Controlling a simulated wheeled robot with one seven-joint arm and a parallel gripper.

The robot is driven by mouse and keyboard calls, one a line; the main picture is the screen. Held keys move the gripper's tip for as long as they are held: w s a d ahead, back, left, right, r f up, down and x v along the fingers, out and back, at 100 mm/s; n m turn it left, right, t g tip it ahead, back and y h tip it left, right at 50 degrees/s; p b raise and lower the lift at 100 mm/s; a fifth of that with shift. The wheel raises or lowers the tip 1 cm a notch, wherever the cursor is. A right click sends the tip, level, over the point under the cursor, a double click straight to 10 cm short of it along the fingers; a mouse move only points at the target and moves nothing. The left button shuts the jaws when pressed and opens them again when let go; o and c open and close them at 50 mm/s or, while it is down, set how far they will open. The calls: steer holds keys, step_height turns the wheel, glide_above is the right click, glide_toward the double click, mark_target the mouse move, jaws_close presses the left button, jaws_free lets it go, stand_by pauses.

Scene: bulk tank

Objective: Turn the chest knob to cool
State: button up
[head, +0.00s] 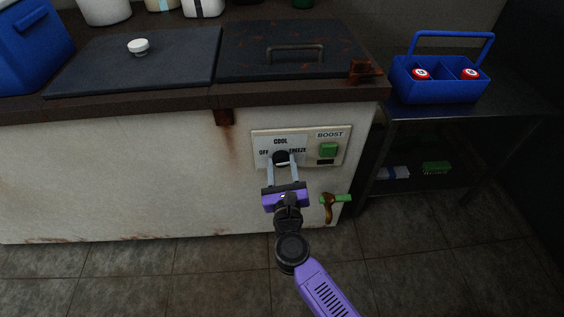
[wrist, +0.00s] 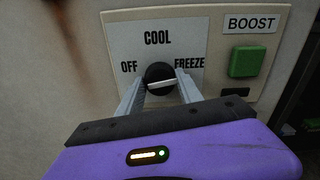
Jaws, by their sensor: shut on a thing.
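The chest knob (wrist: 160,74) is round and black with a pale bar across its face. It sits on a light panel (wrist: 122,45) marked OFF on the left, COOL at the top and FREEZE on the right. The bar lies nearly level, its right end towards the FREEZE side, not up at COOL. My gripper (head: 281,163) is shut on the knob, one grey finger on each side. The knob also shows in the head view (head: 281,156), partly hidden by the fingers. The panel is on the front of the white chest (head: 130,170).
A green BOOST button (wrist: 247,61) sits right of the knob. Below the panel is a brass tap with a green handle (head: 335,198). A metal table (head: 450,112) with a blue caddy (head: 437,88) stands at the right. The tiled floor in front is clear.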

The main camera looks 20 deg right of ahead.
steer(key=n+p, duration=0.2)
steer(key=n, duration=0.1)
steer(key=shift+r+n+p, duration=0.2)
steer(key=shift+n+p, duration=0.1)
steer(key=shift+p, duration=0.05)
steer(key=n+p, duration=0.3)
steer(key=n, duration=0.1)
steer(key=shift+n, duration=0.3)
steer(key=n+p, duration=0.2)
steer(key=n, duration=0.2)
steer(key=shift+f+p, duration=0.1)
steer(key=shift+p, duration=0.25)
steer(key=shift+f+n+p, duration=0.1)
steer(key=shift+n+p, duration=0.65)
steer(key=shift+n, duration=0.95)
steer(key=o, duration=1.4)
steer(key=shift+c, duration=0.2)
